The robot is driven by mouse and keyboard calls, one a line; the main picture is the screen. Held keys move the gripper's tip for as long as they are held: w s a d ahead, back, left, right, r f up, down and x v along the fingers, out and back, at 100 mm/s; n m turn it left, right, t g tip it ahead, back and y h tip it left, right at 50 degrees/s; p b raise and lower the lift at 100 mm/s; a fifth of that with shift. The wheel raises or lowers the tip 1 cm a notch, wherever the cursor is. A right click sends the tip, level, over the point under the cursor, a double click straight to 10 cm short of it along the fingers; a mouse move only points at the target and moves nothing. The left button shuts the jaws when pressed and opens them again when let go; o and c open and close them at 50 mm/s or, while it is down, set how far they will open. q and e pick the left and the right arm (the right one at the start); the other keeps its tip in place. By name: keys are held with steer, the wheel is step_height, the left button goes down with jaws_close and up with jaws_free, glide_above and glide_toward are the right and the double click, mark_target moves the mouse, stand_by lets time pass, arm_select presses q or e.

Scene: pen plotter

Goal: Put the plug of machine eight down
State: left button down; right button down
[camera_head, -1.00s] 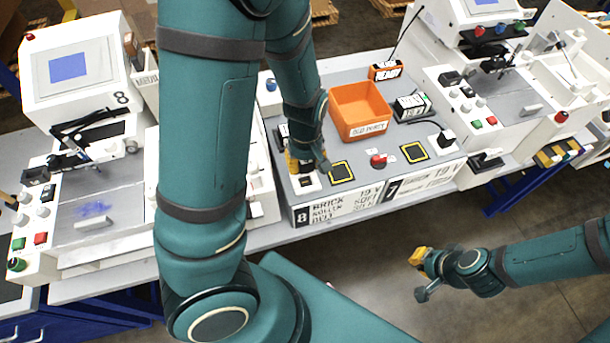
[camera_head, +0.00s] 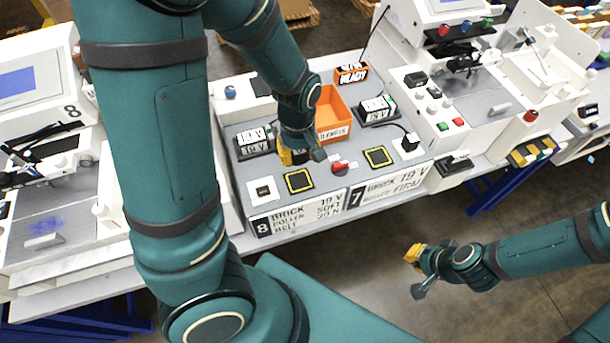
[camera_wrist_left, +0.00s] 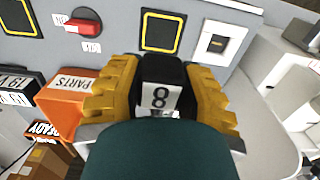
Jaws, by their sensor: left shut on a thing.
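I cannot tell whether the plug touches the panel. The white socket of machine eight (camera_head: 262,189) is bare, with its dark opening visible in the left wrist view (camera_wrist_left: 217,43). My right gripper (camera_head: 416,268) hangs over the floor at the right, its opening unclear.
A red switch (camera_head: 340,168) stands right of the square. An orange bin (camera_head: 333,118) is behind the gripper. A labelled power brick (camera_head: 254,142) stands to the left, another (camera_head: 377,108) to the right. Machine seven's black plug (camera_head: 410,141) sits in its socket.

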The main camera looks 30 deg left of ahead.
arm_select(q)
steer(key=b, duration=0.1)
glide_above(299, 181)
step_height(299, 181, down, 5)
steer(key=shift+a+r, duration=0.1)
steer(key=shift+r, duration=0.1)
steer(key=shift+f+b, duration=0.6)
steer(key=shift+f, duration=1.45)
steer(key=c, duration=0.7)
jaws_free()
steer(key=shift+f, duration=0.15)
